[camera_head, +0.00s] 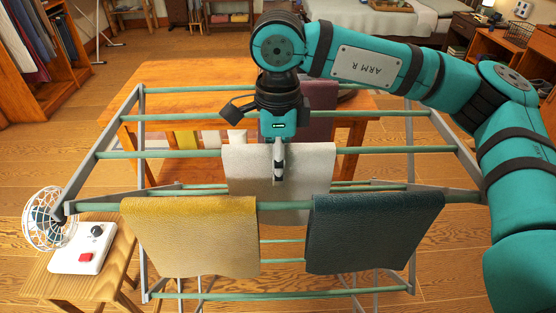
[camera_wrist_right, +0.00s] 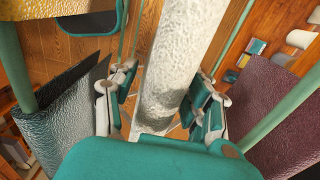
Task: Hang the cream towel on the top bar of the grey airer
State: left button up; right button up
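The cream towel (camera_head: 305,170) is draped over a green bar (camera_head: 400,151) in the middle of the grey airer (camera_head: 112,128), with its front flap hanging down. My right gripper (camera_head: 279,165) points down over the towel's middle. In the right wrist view its fingers (camera_wrist_right: 165,100) stand apart on either side of the draped towel (camera_wrist_right: 175,60), with a gap on the left side; the gripper looks open. The towel's far flap is mostly hidden in the head view. My left gripper is not in view.
A yellow towel (camera_head: 190,235) and a dark teal towel (camera_head: 375,232) hang on the front bar. A maroon towel (camera_head: 318,95) hangs behind the gripper. A small table (camera_head: 45,285) with a white switch box (camera_head: 85,250) and a caged fan (camera_head: 42,215) stands left. A wooden table (camera_head: 180,75) is behind.

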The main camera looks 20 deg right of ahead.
jog(key=shift+o, duration=0.5)
notch_tip(320, 180, up, 11)
jog(key=shift+r, duration=0.5)
